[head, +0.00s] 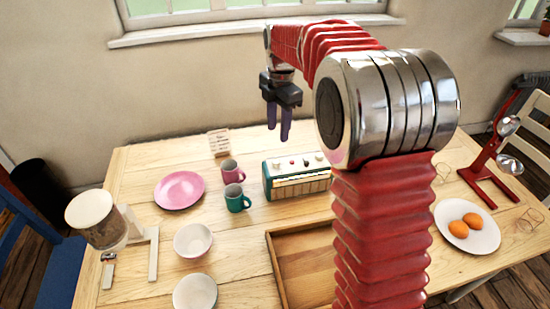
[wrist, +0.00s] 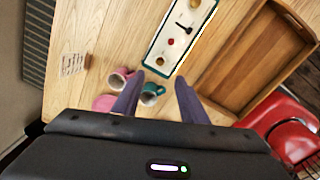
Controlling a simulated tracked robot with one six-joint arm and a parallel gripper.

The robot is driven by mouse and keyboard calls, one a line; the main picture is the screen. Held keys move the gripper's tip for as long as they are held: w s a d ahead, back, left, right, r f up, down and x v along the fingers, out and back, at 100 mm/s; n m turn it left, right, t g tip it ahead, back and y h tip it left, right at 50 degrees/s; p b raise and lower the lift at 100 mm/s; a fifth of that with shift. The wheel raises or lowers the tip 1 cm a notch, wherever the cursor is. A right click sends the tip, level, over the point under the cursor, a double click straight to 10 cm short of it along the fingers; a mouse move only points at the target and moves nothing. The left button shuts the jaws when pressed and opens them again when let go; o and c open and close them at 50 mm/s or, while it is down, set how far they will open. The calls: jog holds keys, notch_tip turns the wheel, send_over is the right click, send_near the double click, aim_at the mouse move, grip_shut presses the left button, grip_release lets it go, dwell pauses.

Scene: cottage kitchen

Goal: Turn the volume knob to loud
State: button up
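A teal and cream radio (head: 297,177) stands near the back middle of the table, and it also shows in the wrist view (wrist: 164,51). Its cream top carries a dark knob with a pointer (wrist: 184,28), a small red part (wrist: 171,42) and two brass-coloured round parts. Which one is the volume knob is too small to read, and no scale marks are legible. My gripper (head: 279,135) points down in the air above and behind the radio, apart from it. In the wrist view, its purple fingers (wrist: 159,98) are spread with nothing between them.
A pink mug (head: 231,172) and a teal mug (head: 236,198) stand just left of the radio. A wooden tray (head: 273,262) lies in front. A small card (head: 219,142) stands behind the mugs. A pink plate (head: 179,190) and bowl (head: 193,240) are farther left.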

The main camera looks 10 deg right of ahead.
aim_at(277, 162)
jog(key=f, duration=1.2)
jog(key=shift+w+a+f, duration=0.1)
jog(key=shift+w+f, duration=0.15)
jog(key=shift+f, duration=0.05)
